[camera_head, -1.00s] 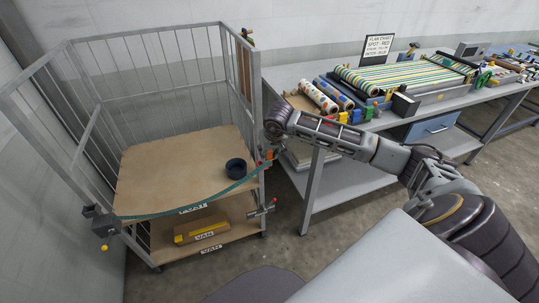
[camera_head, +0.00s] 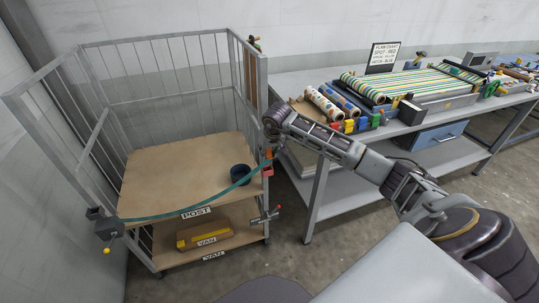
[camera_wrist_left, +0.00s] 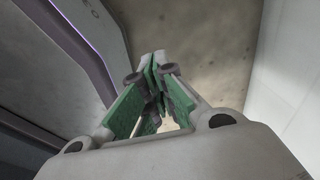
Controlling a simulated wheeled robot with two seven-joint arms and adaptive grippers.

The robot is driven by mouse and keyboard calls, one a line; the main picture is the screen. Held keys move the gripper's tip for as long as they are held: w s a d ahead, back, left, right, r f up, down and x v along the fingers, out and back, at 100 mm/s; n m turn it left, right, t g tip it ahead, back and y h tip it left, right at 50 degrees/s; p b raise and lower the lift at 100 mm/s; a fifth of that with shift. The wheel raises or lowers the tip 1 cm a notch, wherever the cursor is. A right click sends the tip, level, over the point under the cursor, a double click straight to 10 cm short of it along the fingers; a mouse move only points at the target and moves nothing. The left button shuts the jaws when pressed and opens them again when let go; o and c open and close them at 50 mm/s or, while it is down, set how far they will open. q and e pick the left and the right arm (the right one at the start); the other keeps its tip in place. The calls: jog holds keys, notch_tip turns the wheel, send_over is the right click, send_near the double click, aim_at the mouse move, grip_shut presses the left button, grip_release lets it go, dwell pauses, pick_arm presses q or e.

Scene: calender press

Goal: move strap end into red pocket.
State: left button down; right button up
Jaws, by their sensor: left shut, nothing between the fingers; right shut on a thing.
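The teal strap (camera_head: 190,214) hangs in a sagging curve across the front of the cage trolley, from a dark fitting (camera_head: 103,226) on its left front post to the right front post. My right gripper (camera_head: 269,149) is shut at the strap's right end, by that post; the fingers are small and partly hidden by my wrist. An orange piece shows at the fingertips. The red pocket (camera_head: 267,170) is on the right post, just below the gripper; I cannot tell whether they touch. My left gripper (camera_wrist_left: 156,98), with green pads, is shut and empty in the left wrist view.
A box with a yellow bar (camera_head: 205,237) lies on the lower shelf. A red-tipped lever (camera_head: 266,217) sticks out at the right post. The workbench (camera_head: 335,187) stands close on the right.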

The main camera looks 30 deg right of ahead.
jog(key=shift+w+d+f+b, duration=0.25)
jog(key=shift+w+f+b, duration=0.55)
jog(key=shift+w+f, duration=0.25)
jog(key=shift+s+f, duration=0.1)
jog(key=shift+f, duration=0.2)
pick_arm(q)
jog(key=shift+t, duration=0.3)
jog(key=shift+w+d+f+b, duration=0.1)
jog(key=shift+w+d, duration=0.3)
jog(key=shift+w, duration=0.45)
jog(key=shift+w+d+f+b, duration=0.1)
jog(key=shift+w+d, duration=0.35)
jog(key=shift+w, duration=0.45)
jog(key=shift+w+d+f+b, duration=0.1)
jog(key=shift+w+d, duration=0.3)
jog(key=shift+w, duration=0.45)
pick_arm(e)
jog(key=shift+f, duration=0.2)
pick_arm(q)
jog(key=shift+s+a+f, duration=0.1)
jog(key=shift+s+f, duration=0.05)
jog(key=shift+s, duration=0.15)
jog(key=shift+w, duration=0.25)
pick_arm(e)
jog(key=shift+f, duration=0.1)
pick_arm(q)
jog(key=shift+f+b, duration=0.15)
jog(key=shift+b, duration=0.15)
pick_arm(e)
jog(key=shift+f, duration=0.15)
